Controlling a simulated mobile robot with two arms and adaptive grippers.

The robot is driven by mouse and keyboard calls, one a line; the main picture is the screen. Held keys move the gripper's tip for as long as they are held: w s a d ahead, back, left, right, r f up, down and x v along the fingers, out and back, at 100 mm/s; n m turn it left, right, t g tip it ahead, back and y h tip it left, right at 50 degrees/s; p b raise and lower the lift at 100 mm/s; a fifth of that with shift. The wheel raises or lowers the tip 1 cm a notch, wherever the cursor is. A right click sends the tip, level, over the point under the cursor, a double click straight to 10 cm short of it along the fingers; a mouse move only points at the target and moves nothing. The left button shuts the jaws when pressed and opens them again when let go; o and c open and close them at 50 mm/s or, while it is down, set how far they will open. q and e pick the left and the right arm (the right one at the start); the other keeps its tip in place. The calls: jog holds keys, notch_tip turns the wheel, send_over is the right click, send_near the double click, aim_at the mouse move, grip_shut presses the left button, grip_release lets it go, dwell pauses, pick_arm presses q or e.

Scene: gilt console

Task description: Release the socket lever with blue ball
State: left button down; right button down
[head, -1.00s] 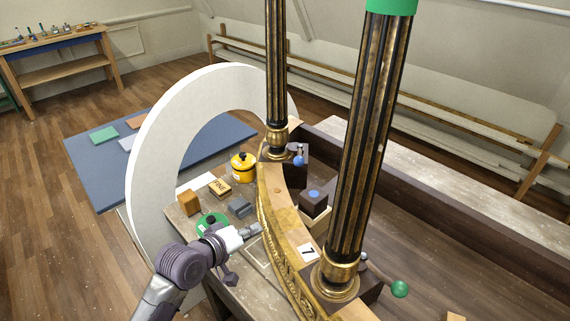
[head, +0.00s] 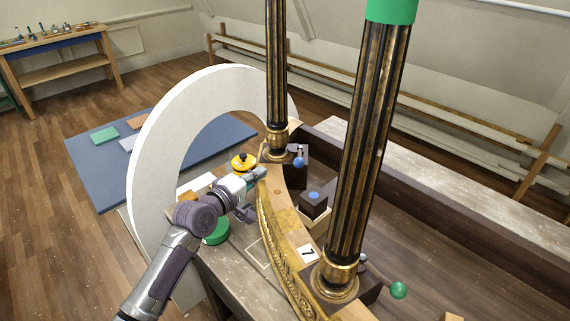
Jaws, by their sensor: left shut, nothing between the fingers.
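The blue ball (head: 299,161) is on a short lever at the dark socket block (head: 292,174), at the foot of the far fluted column (head: 276,80). My left gripper (head: 262,172) is shut and empty. In the picture it lies left of the blue ball and a little lower, near the gilt curved rail (head: 265,215), apart from the ball. My right gripper is not in view.
The near column (head: 370,140) has a green-ball lever (head: 398,290) at its foot. A dark block with a blue spot (head: 314,202) stands between the columns. A yellow pot (head: 243,162) and a green round thing (head: 216,232) are near my left arm. A white arch (head: 150,150) stands left.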

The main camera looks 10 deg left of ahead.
pick_arm(q)
jog(key=x, duration=0.6)
jog(key=shift+r+p, duration=0.1)
jog(key=shift+p, duration=0.25)
jog(key=d, duration=0.1)
jog(key=d+p, duration=0.1)
jog(key=w+d, duration=0.1)
jog(key=shift+f, duration=0.35)
jog(key=shift+w+d+f+p, duration=0.1)
jog(key=shift+d+p, duration=0.2)
jog(key=shift+d, duration=0.05)
jog(key=shift+w+f, duration=0.1)
jog(key=shift+w, duration=0.05)
